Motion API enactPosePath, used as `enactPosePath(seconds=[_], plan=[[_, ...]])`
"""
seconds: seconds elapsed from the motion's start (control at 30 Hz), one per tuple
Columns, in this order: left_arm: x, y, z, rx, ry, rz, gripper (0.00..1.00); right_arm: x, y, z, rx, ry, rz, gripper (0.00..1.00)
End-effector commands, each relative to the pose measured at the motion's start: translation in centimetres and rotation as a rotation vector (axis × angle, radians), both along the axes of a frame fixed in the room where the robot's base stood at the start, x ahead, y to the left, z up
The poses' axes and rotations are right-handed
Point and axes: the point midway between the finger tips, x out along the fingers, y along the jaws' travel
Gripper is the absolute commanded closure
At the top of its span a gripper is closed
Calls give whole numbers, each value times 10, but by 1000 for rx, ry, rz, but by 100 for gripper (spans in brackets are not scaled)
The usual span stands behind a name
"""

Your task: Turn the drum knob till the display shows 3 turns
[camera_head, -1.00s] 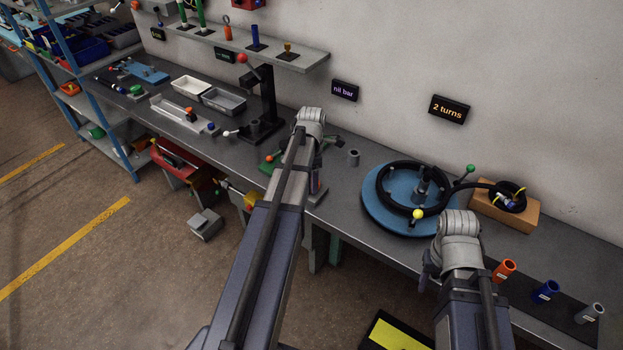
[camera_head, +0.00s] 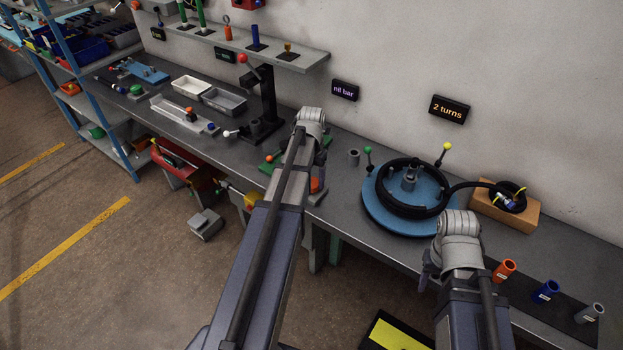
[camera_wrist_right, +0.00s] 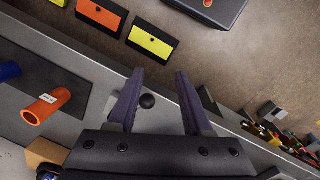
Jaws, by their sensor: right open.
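The drum is a blue disc (camera_head: 374,211) on the bench with a black hose coiled on it and a grey hub (camera_head: 409,178). A green ball knob (camera_head: 368,150) stands at its upper left and a yellow ball knob (camera_head: 446,146) at its upper right. The display (camera_head: 449,109) on the wall reads "2 turns". My right gripper (camera_wrist_right: 157,84) is open, with a small black ball (camera_wrist_right: 147,101) showing between its fingers; the right wrist is at the drum's near right side, apart from both knobs. My left arm reaches over the bench; its gripper is hidden.
A wooden block (camera_head: 520,215) with a coiled cable stands right of the drum. Orange (camera_head: 503,271), blue (camera_head: 546,291) and grey (camera_head: 590,313) cups line the front right. A small grey cup (camera_head: 354,157) stands left of the drum. Another display (camera_head: 345,90) reads "nil bar".

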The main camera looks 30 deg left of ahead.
Motion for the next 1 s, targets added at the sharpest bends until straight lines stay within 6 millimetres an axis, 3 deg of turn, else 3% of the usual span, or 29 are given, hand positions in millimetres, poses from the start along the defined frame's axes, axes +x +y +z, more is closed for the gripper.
enactPosePath(seconds=[0.33,0.83,0.87,1.0], plan=[[-1,0,0,0,1,105,87,0,0,0,0,0,0,50],[-1,0,0,-1,1,119,87,0,0,0,0,0,0,50],[-1,0,0,-1,1,119,29,0,0,0,0,0,0,50],[0,0,0,0,1,118,13,0,0,0,0,0,0,50]])
